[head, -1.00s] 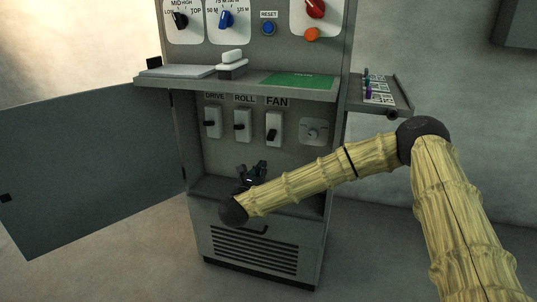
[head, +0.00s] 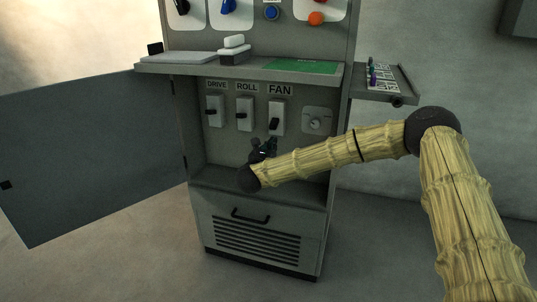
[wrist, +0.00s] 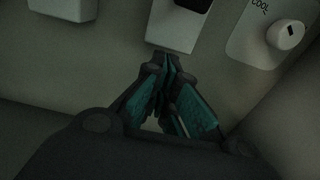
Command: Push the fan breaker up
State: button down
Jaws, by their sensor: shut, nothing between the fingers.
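The fan breaker (head: 277,118) is a white plate with a black lever under the FAN label, rightmost of three breakers in the open cabinet. Its lever (head: 274,124) sits at about the middle to lower part of the plate in the head view. My gripper (head: 268,146) is just below that breaker, pointing up at it. In the wrist view, my gripper's teal fingers (wrist: 168,62) are together and empty. Their tips are just below the lower edge of the white plate (wrist: 172,38), and the black lever (wrist: 196,4) is cut off at the top.
The DRIVE breaker (head: 216,111) and ROLL breaker (head: 244,114) stand to the left. A round knob (head: 316,122) is to the right, marked COOL in the wrist view. A shelf (head: 150,68) juts out above. The cabinet door (head: 90,155) hangs open at left.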

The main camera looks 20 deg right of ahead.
aim_at(274, 124)
jog(key=shift+s+a+r+b, duration=0.1)
jog(key=shift+s+r, duration=0.05)
jog(key=shift+r, duration=0.5)
jog(key=shift+s+a+r+b, duration=0.15)
jog(key=shift+s+r, duration=0.05)
jog(key=shift+r, duration=0.45)
jog(key=shift+s+a+r+b, duration=0.1)
jog(key=shift+s+r, duration=0.05)
jog(key=shift+r, duration=0.5)
